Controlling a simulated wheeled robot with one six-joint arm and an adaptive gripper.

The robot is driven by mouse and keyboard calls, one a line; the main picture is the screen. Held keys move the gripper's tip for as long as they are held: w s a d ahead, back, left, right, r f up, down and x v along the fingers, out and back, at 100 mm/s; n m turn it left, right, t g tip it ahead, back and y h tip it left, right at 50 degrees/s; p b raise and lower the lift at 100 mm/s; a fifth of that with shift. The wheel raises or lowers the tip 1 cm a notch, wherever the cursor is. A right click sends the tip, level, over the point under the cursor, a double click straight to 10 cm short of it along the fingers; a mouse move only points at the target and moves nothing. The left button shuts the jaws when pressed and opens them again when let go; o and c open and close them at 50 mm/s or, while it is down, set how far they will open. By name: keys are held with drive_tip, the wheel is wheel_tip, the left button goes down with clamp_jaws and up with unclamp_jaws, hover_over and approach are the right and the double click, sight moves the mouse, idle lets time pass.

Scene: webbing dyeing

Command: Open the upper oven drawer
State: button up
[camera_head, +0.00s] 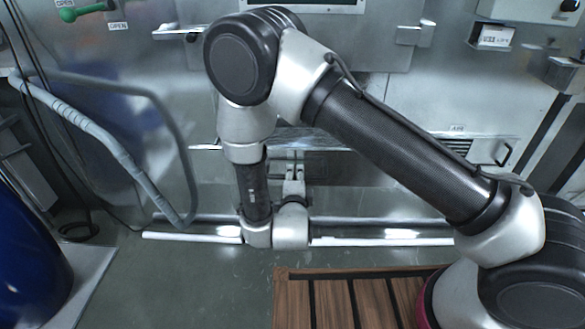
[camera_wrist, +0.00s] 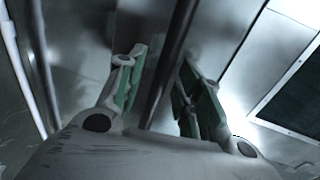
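The oven front is a wide grey metal face (camera_head: 385,100) behind my arm in the head view. I cannot tell clearly which part is the upper drawer, as my arm hides much of the middle. My gripper (camera_head: 293,172) points at the lower metal front, small and partly hidden by my wrist. In the wrist view my gripper (camera_wrist: 163,60) has its two green-padded fingers apart. A long dark bar (camera_wrist: 176,50) runs between them, close to the metal face. Whether either finger touches the bar is not clear.
A bent grey tube rail (camera_head: 120,150) stands at left, near a blue drum (camera_head: 30,255). A white-edged ledge (camera_head: 385,241) runs low along the front. A wooden slatted platform (camera_head: 345,300) lies on the floor. A small handle (camera_head: 504,153) is at right.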

drive_tip(key=shift+w, duration=0.25)
clamp_jaws()
drive_tip(key=s, duration=0.4)
drive_tip(key=shift+s+f, duration=0.1)
drive_tip(key=shift+s, duration=0.15)
